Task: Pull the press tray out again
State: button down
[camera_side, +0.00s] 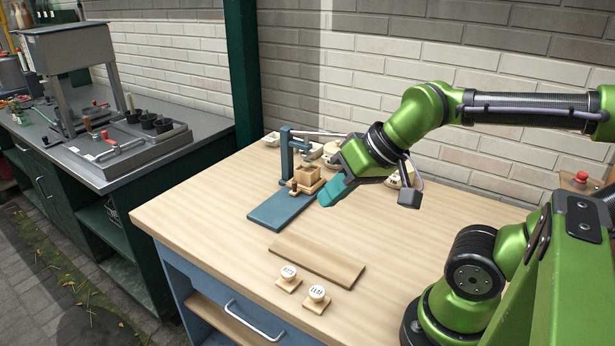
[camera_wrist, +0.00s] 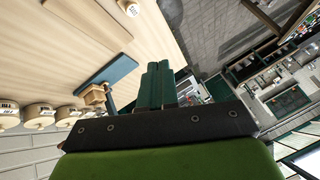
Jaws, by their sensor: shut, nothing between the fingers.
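The press (camera_side: 285,155) is a blue frame with a lever, standing on a long blue base (camera_side: 283,210) on the wooden table. The press tray (camera_side: 306,187) is a small wooden piece at the press, with a brown knob (camera_side: 294,186) at its front and a wooden block on it. How far it sits under the press head is unclear. My gripper (camera_side: 326,197) has teal fingers, closed together and empty. It hovers right of the press tray, apart from it. In the wrist view the closed fingers (camera_wrist: 160,82) point away from the tray's wooden block (camera_wrist: 95,94).
A wooden board (camera_side: 318,259) and two labelled round knobs on wooden bases (camera_side: 289,277) (camera_side: 317,297) lie near the table's front edge. Several labelled round pieces (camera_wrist: 38,115) stand along the back by the brick wall. A green post (camera_side: 244,70) rises behind the table's left corner.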

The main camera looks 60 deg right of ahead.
jog(key=c, duration=1.7)
grip_release()
jog(key=shift+o, duration=1.3)
jog(key=shift+a+f, duration=0.1)
jog(key=shift+f, duration=0.3)
jog(key=o, duration=0.4)
jog(key=w+d+g, duration=0.1)
jog(key=w, duration=0.2)
jog(key=w+d+f+m+g, duration=0.1)
jog(key=w+d, duration=0.1)
jog(key=w, duration=0.1)
jog(key=w+d+f+m, duration=0.1)
jog(key=w, duration=0.1)
jog(key=shift+w+d+g, duration=0.15)
jog(key=shift+w+g, duration=0.25)
jog(key=m+g+h, duration=0.3)
jog(key=m+h, duration=0.3)
jog(key=m, duration=0.1)
send_over(294, 182)
jog(key=s+a, duration=0.3)
jog(key=a, duration=0.3)
notch_tip(294, 182, down, 2)
jog(key=x, duration=1.6)
jog(key=shift+w+f, duration=0.35)
jog(key=shift+w, duration=0.1)
jog(key=shift+c, duration=0.5)
